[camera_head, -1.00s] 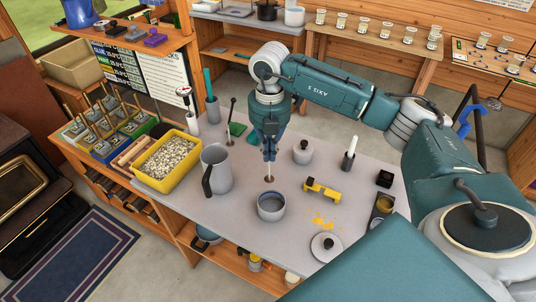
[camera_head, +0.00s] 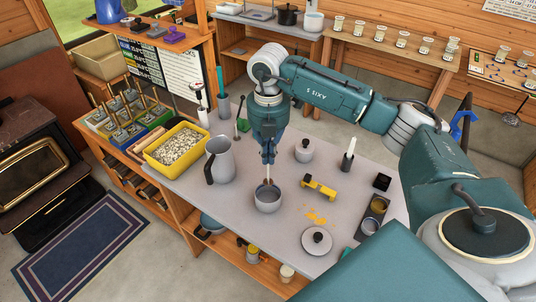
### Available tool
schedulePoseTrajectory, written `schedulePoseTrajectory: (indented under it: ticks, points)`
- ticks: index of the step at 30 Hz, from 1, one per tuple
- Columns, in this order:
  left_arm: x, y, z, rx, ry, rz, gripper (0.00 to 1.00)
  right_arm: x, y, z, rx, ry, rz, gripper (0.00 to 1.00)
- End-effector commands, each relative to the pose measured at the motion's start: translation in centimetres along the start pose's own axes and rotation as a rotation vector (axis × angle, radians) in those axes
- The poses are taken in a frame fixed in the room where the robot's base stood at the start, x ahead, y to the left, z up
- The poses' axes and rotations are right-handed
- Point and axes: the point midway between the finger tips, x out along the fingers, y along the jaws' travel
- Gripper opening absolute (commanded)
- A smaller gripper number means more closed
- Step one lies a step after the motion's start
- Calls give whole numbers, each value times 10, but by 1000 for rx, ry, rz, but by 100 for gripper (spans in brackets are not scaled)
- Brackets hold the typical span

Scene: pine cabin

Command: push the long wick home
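My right gripper (camera_head: 267,160) points straight down over the table and is shut on a thin pale wick (camera_head: 267,173). A small brownish piece shows at the wick's lower end, just above the far rim of a grey round cup (camera_head: 268,204). I cannot tell whether the wick's end is inside the cup or behind its rim. The cup stands upright on the grey table (camera_head: 232,231). My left gripper is not in view.
A grey pitcher (camera_head: 222,163) stands left of the cup. A yellow tool (camera_head: 319,187) and yellow scraps (camera_head: 316,216) lie to the right. A lidded grey pot (camera_head: 304,151), a white candle (camera_head: 347,161) and a round lid (camera_head: 317,240) stand around. The table's front left is clear.

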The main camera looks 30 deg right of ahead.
Motion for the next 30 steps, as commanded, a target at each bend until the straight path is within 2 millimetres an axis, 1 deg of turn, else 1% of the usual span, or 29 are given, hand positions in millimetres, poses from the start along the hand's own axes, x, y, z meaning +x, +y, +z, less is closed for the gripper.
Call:
schedulePoseTrajectory:
  ticks: [1, 3, 6, 13, 21, 30]
  points:
    - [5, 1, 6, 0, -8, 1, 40, 7, 0, 0, 0, 0, -1, 0]
    - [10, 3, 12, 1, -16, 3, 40, 13, 0, 0, 0, 1, -1, 0]
    - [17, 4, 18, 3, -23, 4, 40, 24, 0, 0, 1, 1, -2, 0]
    - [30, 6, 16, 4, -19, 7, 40, 42, 0, 0, 1, 0, -1, 0]
    - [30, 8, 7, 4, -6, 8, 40, 41, 0, 0, 0, 0, 0, 0]
    - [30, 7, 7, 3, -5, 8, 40, 41, 0, 0, 1, 0, 0, 0]
